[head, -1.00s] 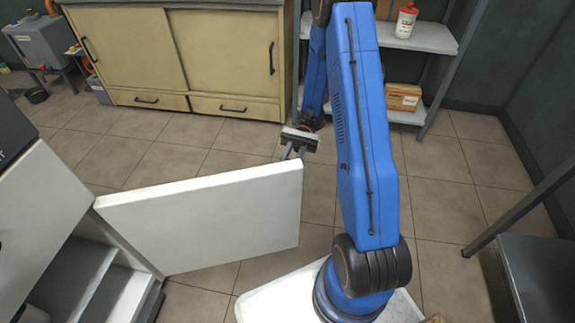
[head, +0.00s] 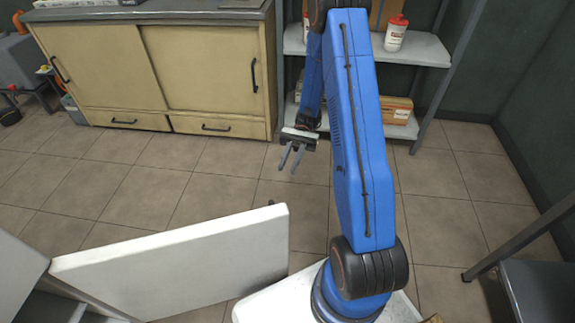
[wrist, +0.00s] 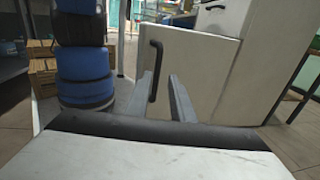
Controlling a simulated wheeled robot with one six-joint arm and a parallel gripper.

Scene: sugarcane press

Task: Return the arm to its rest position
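My blue arm (head: 360,140) stands upright with its elbow high, and its forearm hangs down behind the upper arm. My gripper (head: 289,163) points down toward the floor with its two fingers apart and nothing between them. In the wrist view the fingers (wrist: 165,97) are also apart and empty. The open white door (head: 180,265) stands below and left of my gripper in the head view. Its black handle (wrist: 155,70) shows in the wrist view, behind the fingers; whether there is a small gap or a large one I cannot tell exactly.
A beige cabinet (head: 155,75) with sliding doors stands at the back left. A grey shelf (head: 415,48) with a white bottle (head: 396,33) and a box (head: 397,110) stands behind my arm. A dark metal table (head: 535,275) is at right. The tiled floor (head: 240,185) between is clear.

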